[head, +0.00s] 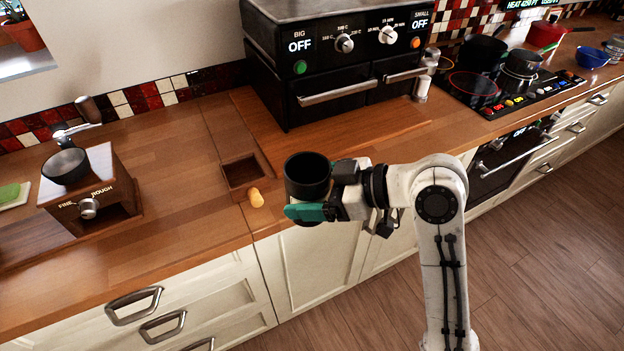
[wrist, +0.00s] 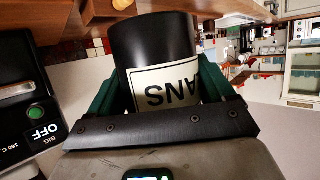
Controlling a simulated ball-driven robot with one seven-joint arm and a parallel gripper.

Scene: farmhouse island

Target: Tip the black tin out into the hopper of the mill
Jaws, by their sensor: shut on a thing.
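The black tin (head: 307,172) is an open-topped cylinder, held upright above the counter's front edge. In the wrist view the tin (wrist: 152,45) carries a white label with dark letters, upside down there. My gripper (head: 305,211) has green fingers on either side of the tin and is shut on it. The tin's inside looks dark, and I cannot see its contents. The mill (head: 88,197) is a wooden box at the far left with a round metal hopper (head: 65,165) and a crank on top. The tin is well to the right of the hopper and apart from it.
A small square recess (head: 241,172) in the counter and a tan knob-like piece (head: 256,197) lie between mill and tin. A black oven unit (head: 335,60) stands behind the tin. A green item (head: 9,193) lies left of the mill. Counter between mill and recess is clear.

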